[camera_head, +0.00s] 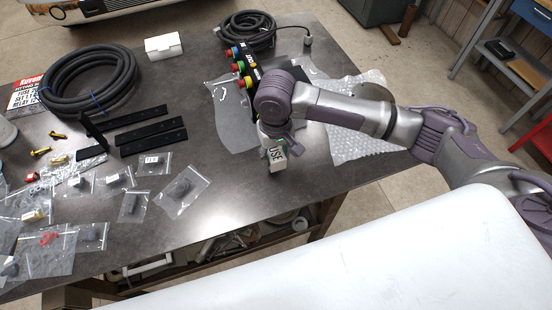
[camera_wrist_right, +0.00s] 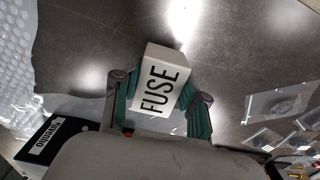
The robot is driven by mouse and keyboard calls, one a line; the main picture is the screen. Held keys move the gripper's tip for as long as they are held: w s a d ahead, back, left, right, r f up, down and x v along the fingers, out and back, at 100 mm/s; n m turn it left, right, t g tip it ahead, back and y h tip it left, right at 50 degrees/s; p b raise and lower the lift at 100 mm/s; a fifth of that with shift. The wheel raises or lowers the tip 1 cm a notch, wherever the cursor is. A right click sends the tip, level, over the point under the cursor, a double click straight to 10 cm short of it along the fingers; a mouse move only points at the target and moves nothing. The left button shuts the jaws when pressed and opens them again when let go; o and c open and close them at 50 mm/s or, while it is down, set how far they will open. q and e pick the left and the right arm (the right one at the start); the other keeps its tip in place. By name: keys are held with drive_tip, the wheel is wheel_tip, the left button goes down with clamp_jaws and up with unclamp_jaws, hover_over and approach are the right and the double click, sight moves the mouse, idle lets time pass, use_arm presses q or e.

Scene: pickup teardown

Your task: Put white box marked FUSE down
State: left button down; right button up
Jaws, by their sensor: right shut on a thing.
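The white box marked FUSE (camera_head: 277,159) is at the right front part of the dark table (camera_head: 235,195), under my right gripper. In the right wrist view the box (camera_wrist_right: 160,80) is between the green-padded fingers of my right gripper (camera_wrist_right: 158,100), with the black FUSE lettering facing the camera. My right gripper (camera_head: 274,146) is shut on the box. I cannot tell whether the box's underside touches the table. My left gripper is not in view.
Bubble wrap (camera_head: 350,138) lies right of the box. A device with coloured buttons (camera_head: 240,68) and a coiled black cable (camera_head: 248,30) lie behind. Several small bags, black bars (camera_head: 150,138), a hose (camera_head: 88,80) and another white box (camera_head: 163,46) occupy the left. The front middle is clear.

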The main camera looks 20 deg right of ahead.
sight(276, 162)
wheel_tip(276, 162, down, 2)
drive_tip(key=shift+s+f+p, duration=0.1)
drive_tip(key=shift+f+p, duration=0.1)
drive_tip(key=shift+p, duration=0.15)
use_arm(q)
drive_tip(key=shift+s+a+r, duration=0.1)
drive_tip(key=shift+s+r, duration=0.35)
use_arm(e)
drive_tip(key=shift+f, duration=0.4)
drive_tip(key=shift+f, duration=0.1)
drive_tip(key=o, duration=1.2)
wheel_tip(276, 162, up, 12)
drive_tip(key=shift+r+b, duration=0.15)
drive_tip(key=shift+b, duration=1.1)
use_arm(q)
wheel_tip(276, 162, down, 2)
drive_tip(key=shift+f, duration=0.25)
